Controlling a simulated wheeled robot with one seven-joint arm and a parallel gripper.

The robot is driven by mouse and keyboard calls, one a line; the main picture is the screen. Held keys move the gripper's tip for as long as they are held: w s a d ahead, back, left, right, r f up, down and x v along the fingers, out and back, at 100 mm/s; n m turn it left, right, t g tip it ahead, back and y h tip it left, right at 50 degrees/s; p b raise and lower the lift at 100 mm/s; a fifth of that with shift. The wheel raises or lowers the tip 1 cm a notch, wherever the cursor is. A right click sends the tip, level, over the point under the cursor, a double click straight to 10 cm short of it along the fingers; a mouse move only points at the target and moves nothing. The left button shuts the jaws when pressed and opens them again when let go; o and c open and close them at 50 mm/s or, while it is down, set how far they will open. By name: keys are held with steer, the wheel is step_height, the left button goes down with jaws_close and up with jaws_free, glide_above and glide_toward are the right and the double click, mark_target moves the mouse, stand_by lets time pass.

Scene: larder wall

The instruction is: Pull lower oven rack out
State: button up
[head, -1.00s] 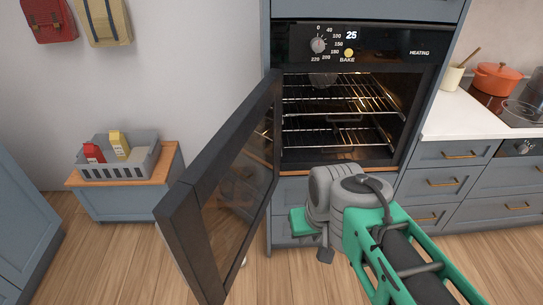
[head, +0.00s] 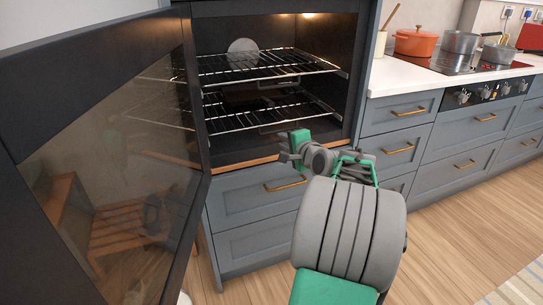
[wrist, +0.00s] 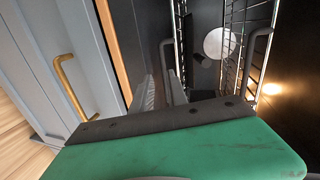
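The lower oven rack (head: 255,118) is a wire shelf inside the open oven, with a dark handle at its front. In the wrist view, which is turned on its side, a dark handle (wrist: 165,48) at the lower level runs down toward my gripper. My gripper (head: 283,149) is just in front of the oven opening, near and a little below the lower rack's front edge in the head view. Its two dark fingers look apart, and I see nothing held between them. The green gripper body covers the bottom of the wrist view. Contact with the handle cannot be told.
The upper rack (head: 265,68) has its own handle (wrist: 260,50) and a round pale item (head: 242,50) above it. The open oven door (head: 190,215) stands at the left. Drawers (head: 265,190) with brass handles are below. A counter (head: 425,75) with pots lies right.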

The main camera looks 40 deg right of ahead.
mark_target(280, 131)
steer(key=shift+m+t+h, duration=0.3)
steer(key=shift+m+h, duration=0.1)
steer(key=shift+m, duration=0.3)
steer(key=w+d, duration=0.1)
steer(key=w, duration=0.1)
steer(key=w+d+f+b, duration=0.1)
steer(key=w+d, duration=0.1)
steer(key=w+d+b, duration=0.1)
steer(key=w+d, duration=0.1)
steer(key=shift+w+f, duration=0.3)
steer(key=shift+w, duration=0.1)
steer(key=shift+c, duration=0.5)
jaws_close()
